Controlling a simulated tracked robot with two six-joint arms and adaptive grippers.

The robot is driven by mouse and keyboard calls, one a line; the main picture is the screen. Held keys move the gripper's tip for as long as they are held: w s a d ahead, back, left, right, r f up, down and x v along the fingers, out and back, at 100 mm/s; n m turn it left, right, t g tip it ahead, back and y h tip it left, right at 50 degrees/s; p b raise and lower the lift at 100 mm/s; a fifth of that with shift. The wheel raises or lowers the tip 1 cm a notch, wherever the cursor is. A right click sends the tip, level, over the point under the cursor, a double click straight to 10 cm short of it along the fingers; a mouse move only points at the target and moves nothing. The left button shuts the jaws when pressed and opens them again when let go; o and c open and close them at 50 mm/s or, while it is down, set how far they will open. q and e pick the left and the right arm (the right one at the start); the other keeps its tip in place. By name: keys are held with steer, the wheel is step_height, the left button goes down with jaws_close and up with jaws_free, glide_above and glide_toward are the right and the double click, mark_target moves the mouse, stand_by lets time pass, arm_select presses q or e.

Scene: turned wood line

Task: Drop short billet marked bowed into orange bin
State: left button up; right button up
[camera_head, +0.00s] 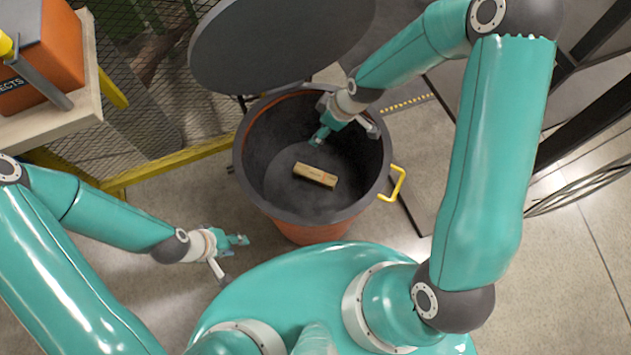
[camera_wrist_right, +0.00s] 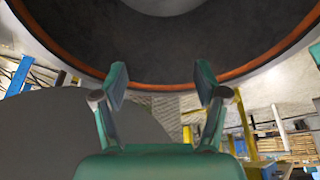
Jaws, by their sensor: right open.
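A short, pale wooden billet (camera_head: 315,175) lies on the floor of the orange bin (camera_head: 313,233), inside its dark interior. Any marking on it is too small to read. My right gripper (camera_head: 319,137) is over the bin's mouth, near its far right inner side, apart from the billet. In the right wrist view the same gripper (camera_wrist_right: 160,88) has its fingers apart with nothing between them, and the bin's orange-edged rim (camera_wrist_right: 160,86) curves past them. My left gripper (camera_head: 240,242) is low, left of the bin, with no object seen in it; its finger gap is unclear.
A round grey lid (camera_head: 275,40) stands raised behind the bin. A yellow handle (camera_head: 394,184) sticks out at the bin's right. At the upper left, an orange box (camera_head: 45,55) sits on a pale table (camera_head: 70,118) by a mesh fence (camera_head: 165,110).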

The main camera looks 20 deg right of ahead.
steer(key=v, duration=0.7)
steer(key=shift+r, duration=0.3)
steer(key=shift+s+d, duration=0.1)
